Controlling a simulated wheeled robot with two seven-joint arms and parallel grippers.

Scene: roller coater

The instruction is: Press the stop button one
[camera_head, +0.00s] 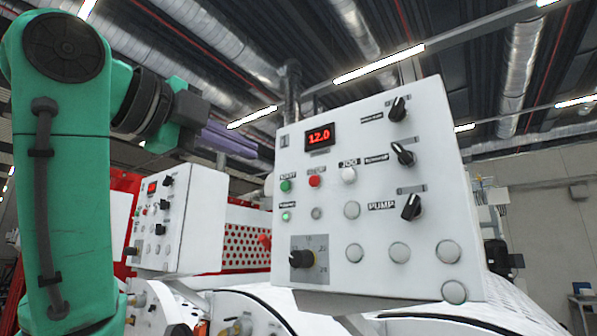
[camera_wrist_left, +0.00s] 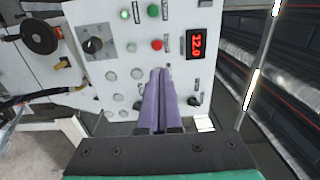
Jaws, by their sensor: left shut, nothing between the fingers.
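The near white control panel (camera_head: 385,240) bears a red button (camera_head: 315,181), right of a green one (camera_head: 286,186) and under a red display (camera_head: 319,136) reading 12.0. My left gripper (camera_head: 250,150) is shut and empty, with purple fingers, left of this panel's upper part and apart from the red button in the picture. In the left wrist view the fingers (camera_wrist_left: 158,72) point toward a panel with a red button (camera_wrist_left: 157,44), just beyond the tips. The gap to it is hard to judge. My right gripper is not in view.
A second, farther white panel (camera_head: 185,240) stands at the left. The near panel also has black switches (camera_head: 403,153), a dial (camera_head: 301,258) and several pale buttons. A red perforated guard (camera_head: 245,250) lies between the panels.

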